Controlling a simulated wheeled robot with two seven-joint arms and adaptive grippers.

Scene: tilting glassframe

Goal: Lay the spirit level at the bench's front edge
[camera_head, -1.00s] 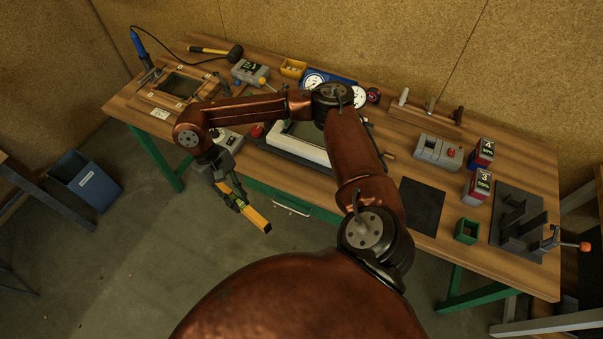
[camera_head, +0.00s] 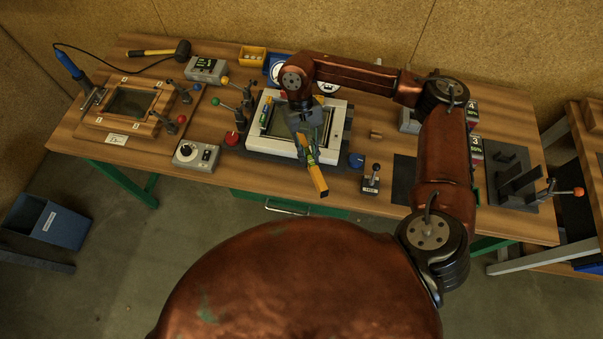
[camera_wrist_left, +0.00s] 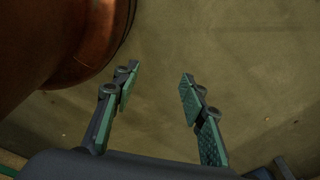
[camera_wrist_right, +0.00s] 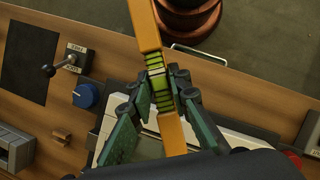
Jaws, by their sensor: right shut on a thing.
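The spirit level is an orange-yellow bar with a green-yellow middle. In the head view its free end (camera_head: 318,180) points toward the bench's front edge. My right gripper (camera_head: 307,150) is shut on it, in front of the white-framed device. The right wrist view shows the level (camera_wrist_right: 146,28) crossing between the fingertips of the right gripper (camera_wrist_right: 160,88), gripped at its middle. Its height above the bench (camera_head: 225,160) is hard to tell. My left gripper (camera_wrist_left: 155,95) is open and empty over the floor in the left wrist view; it is not in the head view.
The white-framed device (camera_head: 268,146) stands at the bench's middle. A dial box (camera_head: 196,155) and red knob (camera_head: 232,138) are left of it; a blue knob (camera_head: 356,160) and toggle switch (camera_head: 372,180) are right. A dark mat (camera_head: 403,178) lies further right.

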